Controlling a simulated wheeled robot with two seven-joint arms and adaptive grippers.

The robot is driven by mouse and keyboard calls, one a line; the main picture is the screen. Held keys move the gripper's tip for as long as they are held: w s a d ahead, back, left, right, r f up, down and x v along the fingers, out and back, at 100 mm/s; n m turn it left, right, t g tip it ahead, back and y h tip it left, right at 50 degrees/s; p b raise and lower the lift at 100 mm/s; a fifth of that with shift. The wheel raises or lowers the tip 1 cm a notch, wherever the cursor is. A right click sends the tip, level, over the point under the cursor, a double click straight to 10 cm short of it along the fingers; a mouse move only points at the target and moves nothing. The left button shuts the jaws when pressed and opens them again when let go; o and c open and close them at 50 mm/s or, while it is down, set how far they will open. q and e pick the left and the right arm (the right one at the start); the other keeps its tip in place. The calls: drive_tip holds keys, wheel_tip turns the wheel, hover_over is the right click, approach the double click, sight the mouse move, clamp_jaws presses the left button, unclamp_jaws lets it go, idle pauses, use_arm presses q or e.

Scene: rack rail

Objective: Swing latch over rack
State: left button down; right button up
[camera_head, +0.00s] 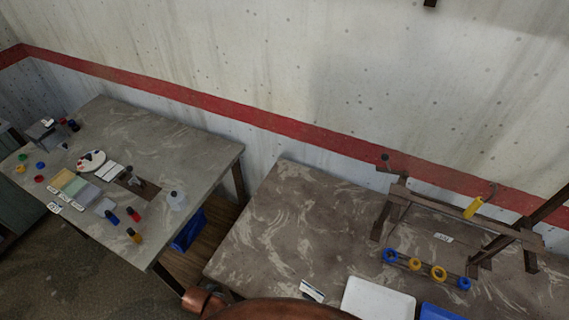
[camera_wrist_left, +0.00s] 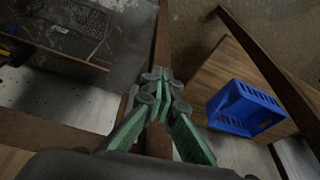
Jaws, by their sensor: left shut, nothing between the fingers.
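A dark brown metal rack (camera_head: 440,207) stands on the right-hand table in the head view. A dark angled arm with a round knob (camera_head: 386,159) rises at the rack's left end. A yellow handle (camera_head: 473,207) on a thin curved rod sits tilted near the right part of the rail. I cannot tell for certain which of these is the latch. My left gripper (camera_wrist_left: 162,88), with green-sided fingers, is shut and empty in the left wrist view, above dark table framing and away from the rack. My right gripper is not in view.
Blue and yellow rings (camera_head: 427,269) line up at the rack's foot. A white tray (camera_head: 377,301) and a blue bin (camera_head: 441,312) lie in front. The right-hand table's left part (camera_head: 290,225) is clear. Another table (camera_head: 140,137) holds small items. A blue crate (camera_wrist_left: 243,108) sits low.

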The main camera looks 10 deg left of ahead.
use_arm(q)
wheel_tip(320, 180, up, 16)
drive_tip(key=p, duration=0.2)
drive_tip(key=w+d+r+t+h, duration=0.1)
drive_tip(key=w+d, duration=0.3)
drive_tip(key=w, duration=0.1)
drive_tip(key=w+d+r+n+t+h, duration=0.1)
drive_tip(key=w+d, duration=0.2)
drive_tip(key=w, duration=0.2)
drive_tip(key=w+d+r+t+h, duration=0.1)
drive_tip(key=w+d+r+h, duration=0.1)
drive_tip(key=w+d, duration=0.2)
drive_tip(key=shift+w+d+n+t, duration=0.15)
drive_tip(key=shift+w+d+t, duration=0.05)
drive_tip(key=shift+w, duration=0.3)
drive_tip(key=shift+w+d+n+t, duration=0.15)
drive_tip(key=shift+w+t, duration=0.05)
drive_tip(key=shift+w, duration=0.3)
drive_tip(key=w+d+r+n+t+h, duration=0.1)
drive_tip(key=w+d+r+h, duration=0.4)
drive_tip(key=w+d+r, duration=0.45)
drive_tip(key=w+d+r+n+h, duration=0.2)
drive_tip(key=w+d+r, duration=0.5)
drive_tip(key=r, duration=0.4)
drive_tip(key=w+d+r+n+h, duration=0.3)
drive_tip(key=w+d+r+h, duration=0.1)
drive_tip(key=w+d+r, duration=0.4)
wheel_tip(320, 180, up, 3)
drive_tip(key=shift+f+n, duration=0.15)
drive_tip(key=shift+n, duration=0.15)
